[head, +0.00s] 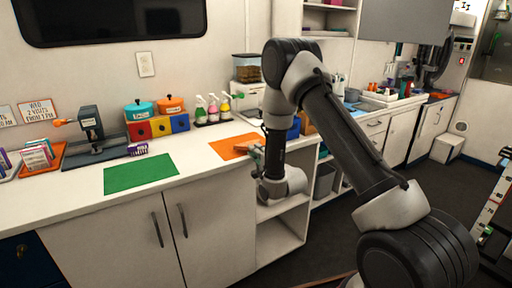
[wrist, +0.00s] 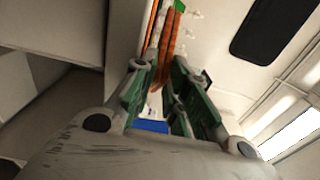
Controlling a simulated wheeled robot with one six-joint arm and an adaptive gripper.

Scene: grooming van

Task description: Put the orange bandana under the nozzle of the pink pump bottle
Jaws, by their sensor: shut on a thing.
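The pink pump bottle (head: 213,112) stands upright on the counter at the wall, between a green pump bottle (head: 200,113) and a yellow one (head: 225,110). My gripper (head: 256,150) is at the counter's front edge, right of and nearer than the bottles. In the wrist view, my gripper (wrist: 165,90) is shut on an orange, folded strip of cloth, which appears to be the orange bandana (wrist: 167,55). In the head view the held cloth cannot be made out clearly. White pump heads show beyond the fingers in the wrist view.
An orange flat sheet (head: 230,146) and a green one (head: 140,174) lie on the counter (head: 195,172). Lidded pots stand on coloured blocks (head: 160,127) left of the bottles. A clipper stand (head: 92,150) is further left. Open shelves (head: 283,225) are below my gripper.

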